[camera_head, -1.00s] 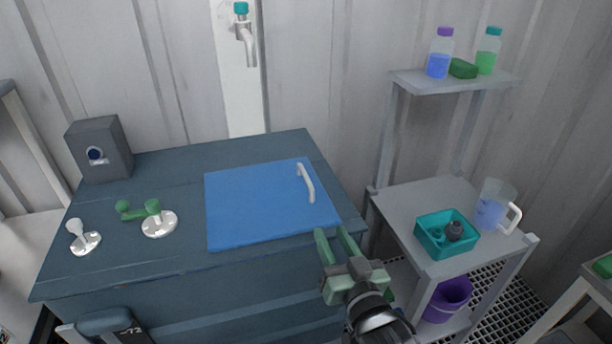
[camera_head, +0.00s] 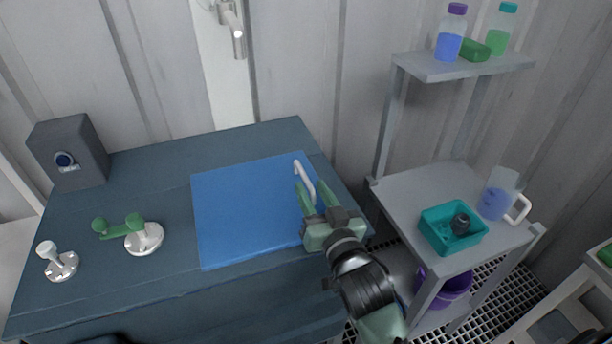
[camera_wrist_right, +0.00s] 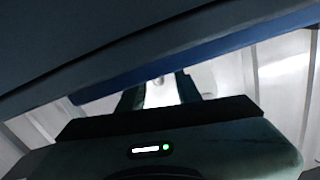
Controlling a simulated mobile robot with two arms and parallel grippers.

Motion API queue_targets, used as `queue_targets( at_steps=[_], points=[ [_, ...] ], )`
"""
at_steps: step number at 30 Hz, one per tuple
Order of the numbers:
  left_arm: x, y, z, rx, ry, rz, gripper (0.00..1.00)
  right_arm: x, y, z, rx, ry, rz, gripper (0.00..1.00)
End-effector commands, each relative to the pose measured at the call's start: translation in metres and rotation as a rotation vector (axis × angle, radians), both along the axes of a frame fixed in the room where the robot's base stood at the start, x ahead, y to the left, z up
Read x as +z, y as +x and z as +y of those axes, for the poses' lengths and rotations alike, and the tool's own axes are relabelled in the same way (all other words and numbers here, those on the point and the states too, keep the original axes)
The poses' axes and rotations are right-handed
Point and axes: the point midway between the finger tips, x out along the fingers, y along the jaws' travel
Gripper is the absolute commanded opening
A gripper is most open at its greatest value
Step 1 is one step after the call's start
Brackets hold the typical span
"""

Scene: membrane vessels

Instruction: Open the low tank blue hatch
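The blue hatch (camera_head: 245,208) lies flat and closed on top of the dark blue low tank (camera_head: 150,180). Its white bar handle (camera_head: 305,180) stands near the hatch's right edge. My right gripper (camera_head: 312,194) is open, its two green fingers pointing away from me at the handle's near end. Whether the handle lies between the fingers or touches them cannot be told. In the right wrist view the fingers (camera_wrist_right: 160,93) are spread, with a small pale piece between them and the hatch's blue edge (camera_wrist_right: 200,50) above. My left gripper does not show.
On the tank top are a green-handled valve (camera_head: 130,230), a white knob fitting (camera_head: 57,262) and a grey box (camera_head: 68,152). To the right, a grey shelf (camera_head: 425,190) holds a teal bin (camera_head: 437,238) and a jug (camera_head: 497,200). A pipe spout (camera_head: 238,42) hangs behind.

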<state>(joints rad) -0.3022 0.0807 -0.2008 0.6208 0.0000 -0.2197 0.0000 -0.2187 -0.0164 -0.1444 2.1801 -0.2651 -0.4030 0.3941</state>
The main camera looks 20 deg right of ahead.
Motion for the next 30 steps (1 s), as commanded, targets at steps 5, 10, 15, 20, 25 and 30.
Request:
queue_targets(
  at_steps=[5,10,15,20,25,30],
  points=[
    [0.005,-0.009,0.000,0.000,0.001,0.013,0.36,0.002,0.026,0.001,0.000,-0.001,-0.001,0.34],
    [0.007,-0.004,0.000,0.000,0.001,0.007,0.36,0.001,0.036,0.001,0.000,0.000,-0.001,0.34],
    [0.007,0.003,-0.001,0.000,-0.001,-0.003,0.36,0.000,0.037,0.001,0.000,0.000,0.000,0.34],
    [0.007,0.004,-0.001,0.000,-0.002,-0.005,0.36,0.000,0.037,0.001,0.000,0.000,0.000,0.12],
    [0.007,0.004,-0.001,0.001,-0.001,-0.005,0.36,0.000,0.036,0.001,0.000,0.000,0.000,0.00],
    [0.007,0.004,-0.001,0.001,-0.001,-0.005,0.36,0.000,0.036,0.001,0.000,0.000,0.000,0.00]
  ],
)
